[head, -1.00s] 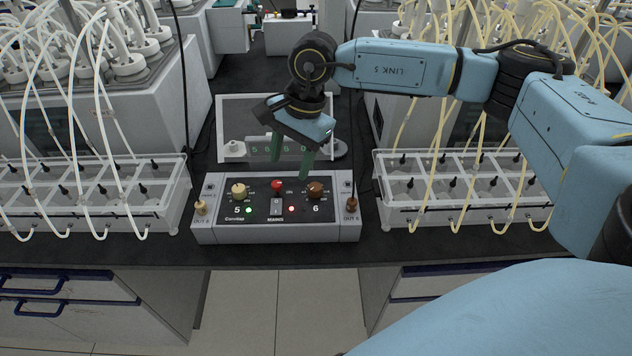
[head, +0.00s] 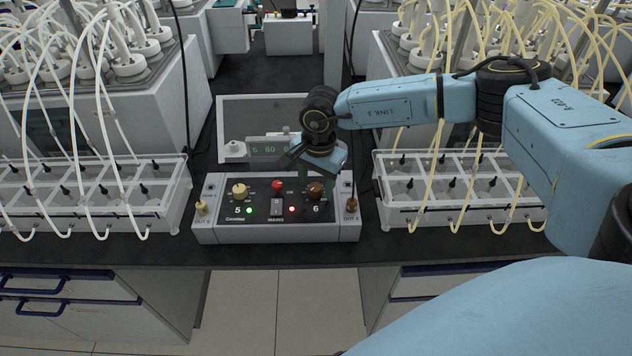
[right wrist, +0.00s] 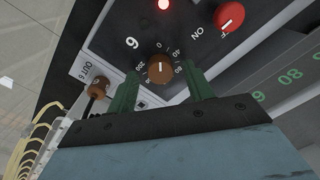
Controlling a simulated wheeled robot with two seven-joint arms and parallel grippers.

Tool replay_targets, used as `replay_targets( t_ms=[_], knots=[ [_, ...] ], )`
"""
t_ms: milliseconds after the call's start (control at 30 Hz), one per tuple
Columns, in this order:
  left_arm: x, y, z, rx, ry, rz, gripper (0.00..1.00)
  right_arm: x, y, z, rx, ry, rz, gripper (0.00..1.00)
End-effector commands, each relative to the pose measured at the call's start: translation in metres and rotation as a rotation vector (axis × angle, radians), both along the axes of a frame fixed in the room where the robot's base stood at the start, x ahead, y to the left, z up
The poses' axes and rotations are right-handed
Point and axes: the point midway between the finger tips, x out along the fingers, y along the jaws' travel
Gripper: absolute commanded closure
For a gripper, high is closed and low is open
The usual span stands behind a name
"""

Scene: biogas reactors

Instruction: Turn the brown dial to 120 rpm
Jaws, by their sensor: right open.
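The brown dial (head: 315,190) sits above the number 6 on the grey control box (head: 208,234). My right gripper (head: 316,184) is open and points down at the dial. In the right wrist view the dial (right wrist: 161,70) stands between the two green fingers, with a visible gap at least on the right side; contact on the left is unclear. Its white mark points roughly toward 0 on the printed scale. The digital display (head: 268,147) behind the box shows 80 beside the 5; its right part is partly hidden by my gripper. My left gripper is not in view.
A cream dial (head: 239,191), a red knob (head: 277,186) and a rocker switch (head: 276,207) share the panel. A brown OUT 6 plug (head: 351,204) stands close right of the dial. Bottle racks with tubes flank the box on both sides.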

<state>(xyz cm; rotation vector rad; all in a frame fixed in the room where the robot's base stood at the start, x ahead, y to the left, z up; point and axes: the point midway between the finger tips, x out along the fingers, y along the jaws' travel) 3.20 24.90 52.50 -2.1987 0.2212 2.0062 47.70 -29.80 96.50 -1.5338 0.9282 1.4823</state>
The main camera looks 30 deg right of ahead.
Motion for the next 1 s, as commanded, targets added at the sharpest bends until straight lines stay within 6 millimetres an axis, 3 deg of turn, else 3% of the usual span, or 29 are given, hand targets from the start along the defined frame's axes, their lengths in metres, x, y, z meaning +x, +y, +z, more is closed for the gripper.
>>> replay_targets(
  t_ms=[367, 733, 1000],
  knots=[
    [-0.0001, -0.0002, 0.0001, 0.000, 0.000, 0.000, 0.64, 0.0003, 0.0006, -0.0076, 0.000, 0.000, 0.000, 0.48],
    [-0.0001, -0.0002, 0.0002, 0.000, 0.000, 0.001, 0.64, 0.0003, 0.0005, -0.0072, 0.000, 0.000, 0.000, 0.93],
    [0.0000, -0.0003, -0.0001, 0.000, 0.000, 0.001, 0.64, 0.0003, 0.0006, -0.0072, 0.001, 0.001, -0.030, 0.93]
  ],
)
